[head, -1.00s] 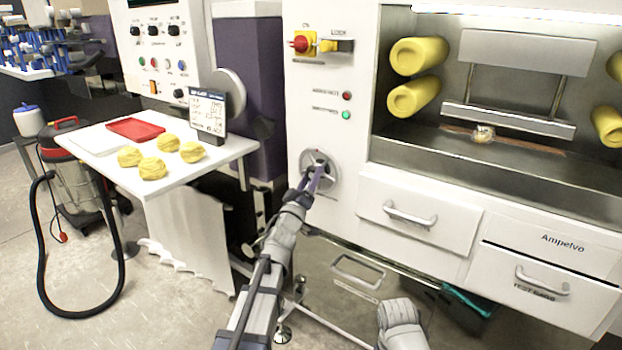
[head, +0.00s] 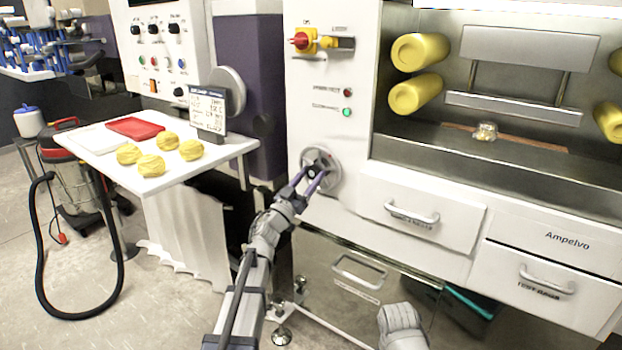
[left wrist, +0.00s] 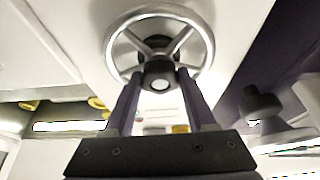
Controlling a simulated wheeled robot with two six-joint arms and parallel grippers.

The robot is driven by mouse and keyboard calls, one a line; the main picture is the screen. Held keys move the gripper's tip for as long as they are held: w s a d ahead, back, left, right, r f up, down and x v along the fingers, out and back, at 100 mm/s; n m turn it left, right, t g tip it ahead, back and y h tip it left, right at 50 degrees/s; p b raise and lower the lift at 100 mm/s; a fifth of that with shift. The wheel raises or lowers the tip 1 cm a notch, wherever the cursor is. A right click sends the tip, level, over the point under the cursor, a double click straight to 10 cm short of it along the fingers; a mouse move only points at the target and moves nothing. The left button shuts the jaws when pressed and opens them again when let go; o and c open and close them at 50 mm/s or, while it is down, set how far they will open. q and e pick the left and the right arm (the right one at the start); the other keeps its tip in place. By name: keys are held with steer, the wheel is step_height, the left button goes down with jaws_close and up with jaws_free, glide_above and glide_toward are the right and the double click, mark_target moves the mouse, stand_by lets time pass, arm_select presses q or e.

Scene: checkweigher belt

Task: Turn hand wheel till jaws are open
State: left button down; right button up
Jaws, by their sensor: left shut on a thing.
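The grey round hand wheel (head: 335,163) is on the white machine front, left of the drawers. It fills the upper middle of the left wrist view (left wrist: 112,45). My left gripper (head: 314,177) reaches it from below, its purple fingers shut around the dark knob (left wrist: 159,82) at the wheel's near side. In the steel recess, a pale horizontal jaw bar (head: 513,108) hangs on two rods under a grey plate (head: 530,47). A small clear piece (head: 485,131) sits below the bar, with a visible gap between.
A red and yellow switch (head: 304,41) and two small lamps are above the wheel. Drawers (head: 420,208) are to the right. A white table (head: 190,170) with yellow lumps and a red tray (head: 136,128) stands left. Yellow rollers (head: 417,53) flank the recess.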

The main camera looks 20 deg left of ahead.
arm_select(q)
steer(key=m+h, duration=0.1)
steer(key=m, duration=0.1)
steer(key=m+h, duration=0.1)
steer(key=m, duration=0.1)
steer(key=shift+w+a+r+g, duration=0.1)
steer(key=shift+w+a+g, duration=0.1)
steer(key=shift+g, duration=0.2)
steer(key=m+h, duration=0.1)
steer(key=m, duration=0.1)
steer(key=m+g+h+p, duration=0.1)
steer(key=m, duration=0.1)
steer(key=shift+r+g, duration=0.1)
steer(key=shift+g, duration=0.2)
steer(key=m+g+p, duration=0.1)
steer(key=m, duration=0.1)
steer(key=m+g+h+p, duration=0.1)
steer(key=m, duration=0.2)
steer(key=shift+a+m, duration=0.1)
steer(key=shift+m, duration=0.2)
steer(key=shift+m+g+h+p, duration=0.4)
steer(key=shift+m+g+p, duration=0.3)
steer(key=shift+m, duration=0.8)
steer(key=shift+c, duration=1.1)
jaws_free()
steer(key=shift+s, duration=0.1)
